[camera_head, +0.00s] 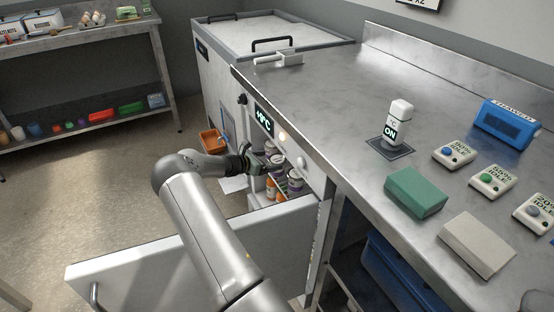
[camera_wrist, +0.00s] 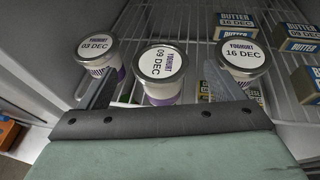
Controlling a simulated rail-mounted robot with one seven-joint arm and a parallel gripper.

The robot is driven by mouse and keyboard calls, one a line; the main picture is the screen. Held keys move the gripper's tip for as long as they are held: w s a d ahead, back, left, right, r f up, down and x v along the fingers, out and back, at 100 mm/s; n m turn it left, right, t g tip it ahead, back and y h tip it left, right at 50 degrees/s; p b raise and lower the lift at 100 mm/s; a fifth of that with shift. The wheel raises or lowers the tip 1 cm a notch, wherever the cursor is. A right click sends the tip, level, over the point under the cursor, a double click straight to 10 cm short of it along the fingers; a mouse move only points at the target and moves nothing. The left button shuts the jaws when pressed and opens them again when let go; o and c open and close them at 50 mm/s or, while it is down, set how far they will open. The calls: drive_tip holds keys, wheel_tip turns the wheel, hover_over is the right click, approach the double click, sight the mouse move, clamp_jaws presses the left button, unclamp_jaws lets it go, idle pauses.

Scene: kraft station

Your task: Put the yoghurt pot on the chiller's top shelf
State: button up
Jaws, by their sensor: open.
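Three yoghurt pots with white lids stand upright in a row on a wire shelf (camera_wrist: 150,24) in the wrist view. They are marked 03 DEC (camera_wrist: 97,50), 09 DEC (camera_wrist: 161,64) and 16 DEC (camera_wrist: 241,58). My gripper (camera_wrist: 160,84) is open, with the 09 DEC pot between its fingers; I cannot tell whether they touch it. The right finger is close to the 16 DEC pot. In the head view my gripper (camera_head: 266,163) reaches into the open chiller (camera_head: 316,165) under the steel counter. I cannot tell which shelf level this is.
Butter packs (camera_wrist: 238,20) stand behind and right of the pots. The chiller door (camera_head: 130,262) is swung open beneath my arm. An orange bin (camera_head: 213,142) is beyond the chiller opening. The steel counter (camera_head: 330,85) overhangs the chiller.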

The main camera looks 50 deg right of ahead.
drive_tip(key=v, duration=0.5)
idle(1.2)
